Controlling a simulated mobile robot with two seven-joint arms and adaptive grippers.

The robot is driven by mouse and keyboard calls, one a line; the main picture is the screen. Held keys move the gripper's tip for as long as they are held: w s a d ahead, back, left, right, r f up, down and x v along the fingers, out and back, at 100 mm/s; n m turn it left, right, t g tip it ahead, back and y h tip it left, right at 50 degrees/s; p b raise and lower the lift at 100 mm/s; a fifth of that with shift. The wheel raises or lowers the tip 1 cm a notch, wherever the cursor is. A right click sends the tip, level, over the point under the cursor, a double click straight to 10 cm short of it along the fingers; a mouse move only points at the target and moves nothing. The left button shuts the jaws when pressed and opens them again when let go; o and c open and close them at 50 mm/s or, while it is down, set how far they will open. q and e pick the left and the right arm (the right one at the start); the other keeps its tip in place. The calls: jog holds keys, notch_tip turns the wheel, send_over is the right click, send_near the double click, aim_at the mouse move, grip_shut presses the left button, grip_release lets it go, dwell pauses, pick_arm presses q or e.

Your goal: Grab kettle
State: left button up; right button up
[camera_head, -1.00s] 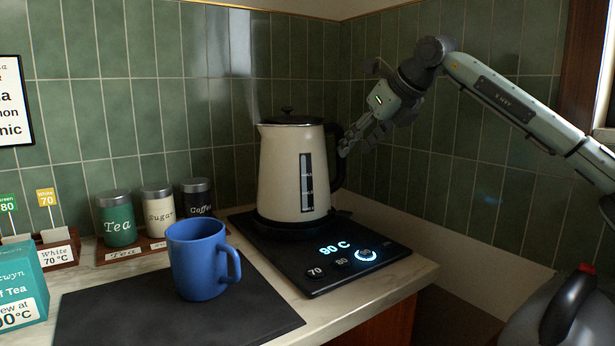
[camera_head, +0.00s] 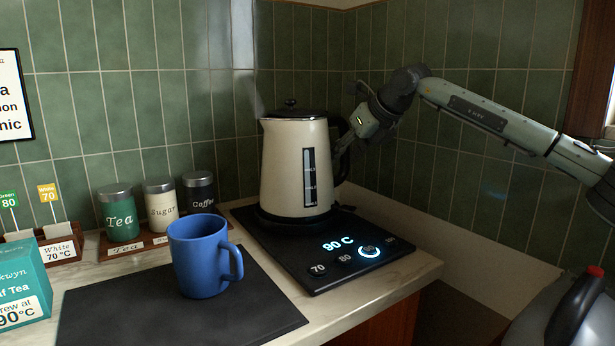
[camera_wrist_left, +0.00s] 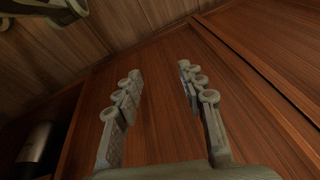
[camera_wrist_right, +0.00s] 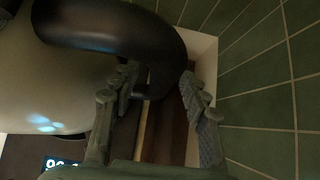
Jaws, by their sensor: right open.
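The cream kettle (camera_head: 287,165) with a black lid and a black handle (camera_head: 343,140) stands upright on the black heating base (camera_head: 300,262). My right gripper (camera_head: 343,158) is at the handle on the kettle's right side. In the right wrist view the open fingers (camera_wrist_right: 158,95) lie on either side of the black handle (camera_wrist_right: 110,28), one finger between handle and body. I cannot tell whether they touch it. My left gripper (camera_wrist_left: 160,95) shows only in the left wrist view, open and empty before brown wood.
A blue mug (camera_head: 198,258) stands on a dark mat (camera_head: 110,310) at the front left. Tea, sugar and coffee canisters (camera_head: 160,205) stand behind it. A teal tea box (camera_head: 22,285) is at far left. Green tiled walls (camera_head: 400,175) close the corner behind the kettle.

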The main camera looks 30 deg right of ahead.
jog(key=shift+c, duration=0.6)
grip_shut()
jog(key=shift+w+r, duration=0.1)
jog(key=shift+r, duration=0.1)
jog(key=shift+r, duration=0.15)
